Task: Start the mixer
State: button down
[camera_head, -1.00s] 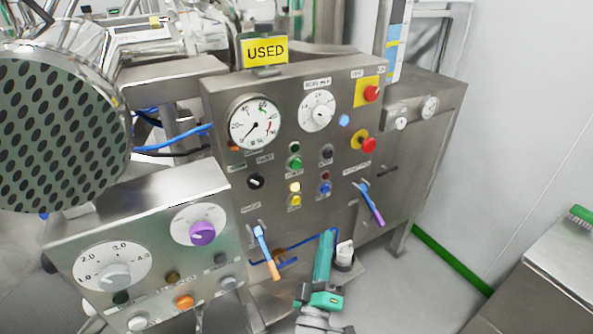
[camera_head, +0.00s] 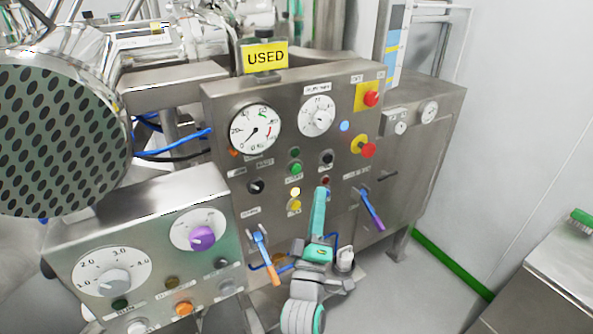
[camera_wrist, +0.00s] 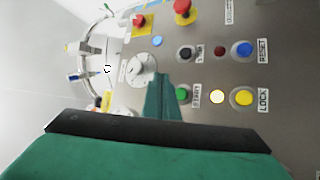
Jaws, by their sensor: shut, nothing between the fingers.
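The steel control panel (camera_head: 225,105) carries a green button (camera_head: 294,168), which in the wrist view (camera_wrist: 181,95) sits beside a START label. A black button (camera_head: 326,158) beside it in the wrist view (camera_wrist: 183,54) has a label I read as STOP. A pale lit lamp (camera_head: 295,191) and yellow LOCK button (camera_head: 294,205) are below the green button. A blue RESET button (camera_wrist: 242,48) shows in the wrist view. My gripper (camera_head: 321,192) is shut and empty, tips toward the panel, in front of its lower middle; I cannot tell whether they touch it.
A red button on yellow (camera_head: 371,98) and a red-and-yellow knob (camera_head: 366,149) are at right. Orange-tipped (camera_head: 265,258) and purple (camera_head: 371,210) levers protrude below. A second control box (camera_head: 165,200) stands front left.

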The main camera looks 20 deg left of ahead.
aim_at(295, 169)
jog(key=w+a, duration=0.4)
jog(key=a, duration=0.2)
jog(key=shift+w, duration=0.4)
jog(key=shift+w+a, duration=0.1)
jog(key=shift+a, duration=0.1)
dwell(1.7)
jog(key=shift+w+a, duration=0.2)
jog(key=shift+a, duration=0.05)
